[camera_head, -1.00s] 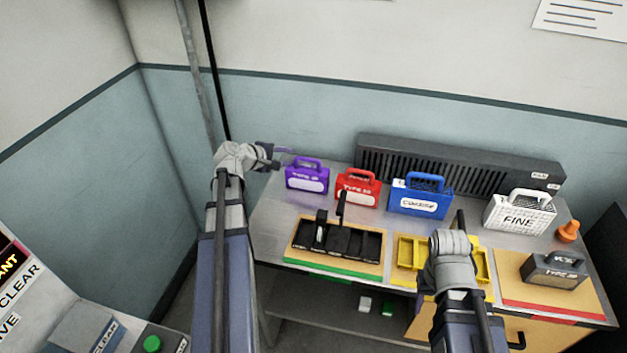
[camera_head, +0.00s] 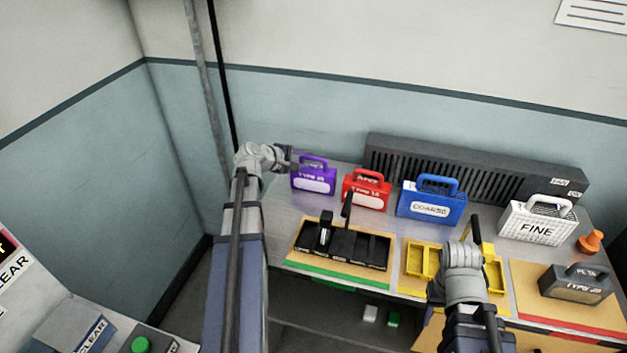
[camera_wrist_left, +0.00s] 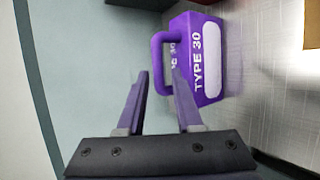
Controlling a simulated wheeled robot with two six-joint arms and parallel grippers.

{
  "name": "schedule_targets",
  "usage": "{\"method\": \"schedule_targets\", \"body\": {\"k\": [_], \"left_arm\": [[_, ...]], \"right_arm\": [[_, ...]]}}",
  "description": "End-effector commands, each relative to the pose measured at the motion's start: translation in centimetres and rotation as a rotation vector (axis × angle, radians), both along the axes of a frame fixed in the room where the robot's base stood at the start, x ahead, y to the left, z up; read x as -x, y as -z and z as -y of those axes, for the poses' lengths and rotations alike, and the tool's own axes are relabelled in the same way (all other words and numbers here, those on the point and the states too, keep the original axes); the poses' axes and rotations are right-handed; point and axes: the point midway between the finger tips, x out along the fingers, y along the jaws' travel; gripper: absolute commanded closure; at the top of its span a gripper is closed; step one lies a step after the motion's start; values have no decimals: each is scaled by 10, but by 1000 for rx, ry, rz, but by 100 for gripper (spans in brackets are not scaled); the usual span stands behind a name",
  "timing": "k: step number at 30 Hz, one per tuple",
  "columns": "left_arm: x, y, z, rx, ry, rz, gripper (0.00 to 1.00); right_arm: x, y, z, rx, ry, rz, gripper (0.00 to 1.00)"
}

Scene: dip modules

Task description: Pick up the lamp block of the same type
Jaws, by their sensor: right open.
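A purple lamp block (camera_head: 313,178) with a top handle stands at the left back of the bench. In the left wrist view the purple block (camera_wrist_left: 204,60) reads "TYPE 30". My left gripper (camera_head: 292,156) is beside its upper left. In the left wrist view the left gripper (camera_wrist_left: 158,75) is open, its purple fingers apart, with the handle close to the fingertips; contact is unclear. A red block (camera_head: 367,190) reading "TYPE 10" stands to its right. A dark grey block (camera_head: 577,287) with a TYPE label sits at the right. My right gripper (camera_head: 475,230) is over the yellow tray.
A blue "COARSE" case (camera_head: 430,205) and a white "FINE" case (camera_head: 535,228) stand along the back, before a dark slatted unit (camera_head: 470,170). A black slotted holder (camera_head: 372,250), a yellow tray (camera_head: 412,262) and an orange cone (camera_head: 590,242) are on the bench.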

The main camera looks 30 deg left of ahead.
Motion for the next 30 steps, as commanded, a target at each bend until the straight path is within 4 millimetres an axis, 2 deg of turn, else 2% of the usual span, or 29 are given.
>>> {"method": "schedule_targets", "body": {"k": [10, 18, 27, 30], "left_arm": [[-39, 23, 8, -2, 1, -1, 66], [-43, 23, 10, -1, 0, 0, 66], [-43, 23, 10, -1, 0, -1, 98], [-43, 23, 10, -1, 0, -1, 100]], "right_arm": [[0, 23, 0, 0, 0, 0, 50], [0, 23, 0, 0, 0, 0, 50], [0, 23, 0, 0, 0, 0, 50], [0, 23, 0, 0, 0, 0, 50]]}}
